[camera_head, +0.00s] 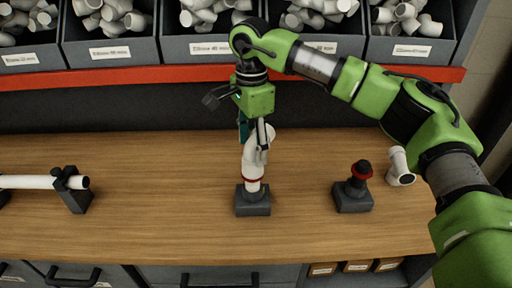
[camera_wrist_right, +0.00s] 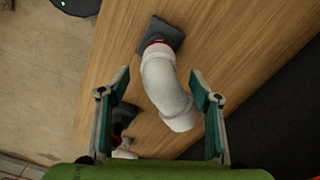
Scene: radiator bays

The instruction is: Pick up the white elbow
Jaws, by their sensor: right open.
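A white elbow (camera_head: 252,162) stands upright on a dark block (camera_head: 253,201) in the middle of the bench, with a red ring at its foot. My right gripper (camera_head: 254,143) is over it, pointing down. In the wrist view the right gripper (camera_wrist_right: 160,72) is open, with one teal-padded finger on each side of the elbow (camera_wrist_right: 164,85). Gaps show between the fingers and the elbow there. A second white fitting (camera_head: 399,167) lies on the bench at the right. My left gripper is not in view.
A second dark block (camera_head: 353,198) with a red-ringed black post stands to the right. A white pipe (camera_head: 30,182) rests in a dark holder at the left. Labelled bins (camera_head: 110,50) of white fittings line the back behind a red rail (camera_head: 100,77). Bare wood lies between these.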

